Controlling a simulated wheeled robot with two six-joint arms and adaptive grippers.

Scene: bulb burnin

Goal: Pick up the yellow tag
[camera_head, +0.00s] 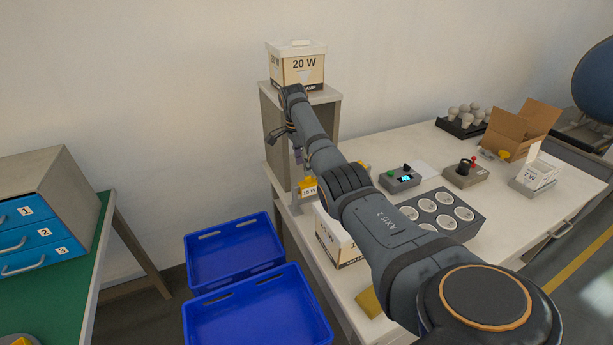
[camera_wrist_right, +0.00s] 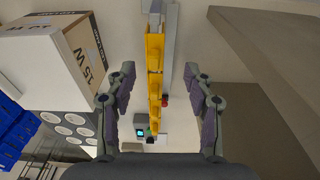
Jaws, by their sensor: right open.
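A yellow piece with a white "15 W" label (camera_head: 309,188), which looks like the yellow tag, shows below my right gripper (camera_head: 298,158) in the head view, beside a grey stand. In the right wrist view a long yellow shape (camera_wrist_right: 154,75) runs along a grey bar, between the two fingers. My right gripper (camera_wrist_right: 160,105) is open, with one finger on each side of the yellow shape and a visible gap to both. I cannot tell whether the yellow shape is one tag or several. My left gripper is not in view.
A "20 W" box (camera_head: 297,65) stands on a tall shelf (camera_head: 328,115) behind my gripper. A white-and-tan box (camera_head: 345,245) stands close by on the table (camera_head: 405,150). A grey tray with round holes (camera_head: 470,228) lies to the right. Blue crates (camera_head: 235,250) sit at lower left.

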